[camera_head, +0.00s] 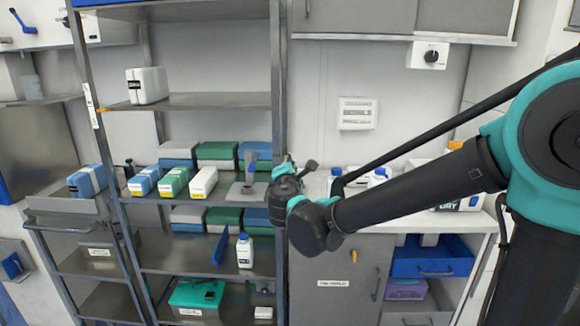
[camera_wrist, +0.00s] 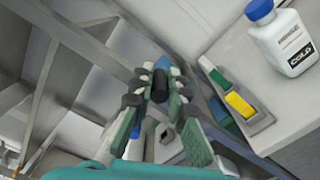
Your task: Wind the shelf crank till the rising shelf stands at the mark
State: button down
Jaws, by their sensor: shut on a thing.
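The rising shelf (camera_head: 200,101) is a grey metal board in the upper rack, bearing a white container (camera_head: 147,86). An orange pointer (camera_head: 104,109) sticks out at its left end, beside a white marked strip (camera_head: 90,98) on the left post. The strip's marks are too small to read. My gripper (camera_head: 283,172) is at the rack's right post, largely hidden by its own wrist. In the wrist view, its fingers (camera_wrist: 160,98) are shut on a dark round crank grip (camera_wrist: 160,86). The rest of the crank is mostly hidden.
Boxes in blue, green and white (camera_head: 174,181) fill the shelf below. A white bottle (camera_head: 244,251) stands lower in the rack. Right of my gripper is a counter with bottles; one blue-capped bottle (camera_wrist: 284,40) and a panel with green and yellow switches (camera_wrist: 238,104) are close by.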

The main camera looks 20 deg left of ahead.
jog(key=shift+r, duration=0.1)
dwell(0.3)
jog(key=c, duration=1.5)
grip_release()
jog(key=v, duration=1.2)
jog(key=shift+a, duration=0.1)
jog(key=shift+o, duration=0.3)
